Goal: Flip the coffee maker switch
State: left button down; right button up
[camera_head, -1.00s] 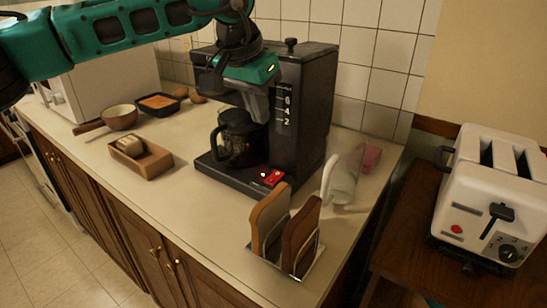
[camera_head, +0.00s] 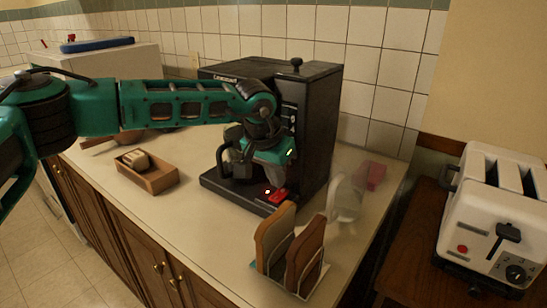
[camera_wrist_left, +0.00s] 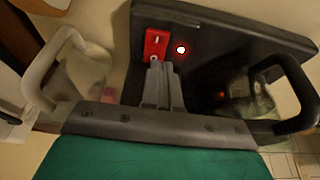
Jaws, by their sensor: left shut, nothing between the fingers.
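The black coffee maker (camera_head: 322,120) stands on the counter against the tiled wall. Its red switch (camera_head: 277,197) sits on the front of its base, and the switch also shows in the left wrist view (camera_wrist_left: 156,42) beside a glowing light (camera_wrist_left: 180,49). My left gripper (camera_head: 273,184) is shut and empty, pointing down just above the switch. In the left wrist view its fingertips (camera_wrist_left: 158,66) lie right at the switch's lower end; I cannot tell whether they touch. The glass carafe (camera_wrist_left: 247,96) is in the machine, partly hidden by my gripper in the head view. My right gripper is out of view.
A rack with two bread slices (camera_head: 290,245) stands in front of the coffee maker. A clear glass jug (camera_head: 347,198) is to its right. A wooden box (camera_head: 160,180) lies to the left. A white toaster (camera_head: 490,215) is at the far right.

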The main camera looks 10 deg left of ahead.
pick_arm(q)
jog(key=shift+w+f, duration=0.1)
jog(key=shift+f, duration=0.45)
jog(key=shift+f+b, duration=0.35)
jog(key=shift+f, duration=0.05)
jog(key=shift+d, duration=0.1)
jog(key=shift+s+f, duration=0.2)
jog(key=shift+s, duration=0.1)
jog(key=shift+s+a, duration=0.3)
jog(key=shift+s, duration=0.2)
jog(key=shift+r, duration=0.15)
